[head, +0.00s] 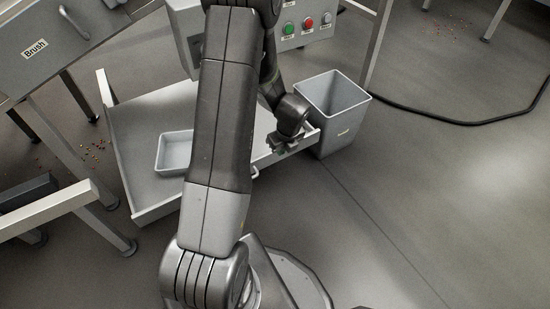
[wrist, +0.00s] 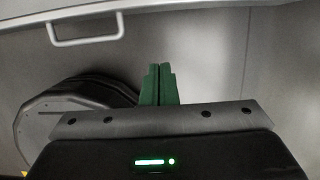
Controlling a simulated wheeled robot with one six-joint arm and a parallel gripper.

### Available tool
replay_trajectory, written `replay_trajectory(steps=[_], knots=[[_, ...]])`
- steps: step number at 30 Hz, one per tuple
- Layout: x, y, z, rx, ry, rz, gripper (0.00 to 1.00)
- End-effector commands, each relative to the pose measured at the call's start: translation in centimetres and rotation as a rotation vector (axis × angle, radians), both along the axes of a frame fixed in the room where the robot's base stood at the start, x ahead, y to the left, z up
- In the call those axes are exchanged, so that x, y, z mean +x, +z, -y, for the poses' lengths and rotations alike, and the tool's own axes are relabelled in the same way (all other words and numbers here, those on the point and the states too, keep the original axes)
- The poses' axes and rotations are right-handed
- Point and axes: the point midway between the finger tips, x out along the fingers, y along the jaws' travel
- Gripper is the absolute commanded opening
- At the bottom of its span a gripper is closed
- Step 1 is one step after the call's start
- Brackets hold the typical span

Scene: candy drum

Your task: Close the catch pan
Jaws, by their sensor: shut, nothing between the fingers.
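The catch pan (head: 135,130) is a wide, shallow grey pan that stands pulled out in the middle left of the head view. My arm hides part of it. Its bar handle (head: 255,172) just shows beside my arm. In the wrist view the handle (wrist: 88,30) is at the upper left, on the pan's front wall. My gripper (head: 280,148) is at the right part of the pan's front edge, to the right of the handle. In the wrist view its green fingertips (wrist: 159,85) are together and empty, below the front wall. I cannot tell whether they touch the pan.
A small grey tray (head: 173,153) lies in the pan. A grey bin (head: 333,112) stands close to the pan's right side. A control box with buttons (head: 308,24) is behind, and a drawer labelled Brush (head: 45,45) is upper left. A black cable (head: 460,122) crosses the right floor, otherwise largely clear.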

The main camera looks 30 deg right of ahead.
Motion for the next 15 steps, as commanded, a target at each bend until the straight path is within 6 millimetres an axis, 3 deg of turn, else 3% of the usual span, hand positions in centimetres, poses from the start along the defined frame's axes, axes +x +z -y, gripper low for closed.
replay_trajectory(steps=[5, 15], knots=[[0.5, -2.3, -0.2, 0.005, -0.005, -0.001, 0.00], [2.2, -9.4, -0.1, 0.003, -0.001, -0.001, 0.00]])
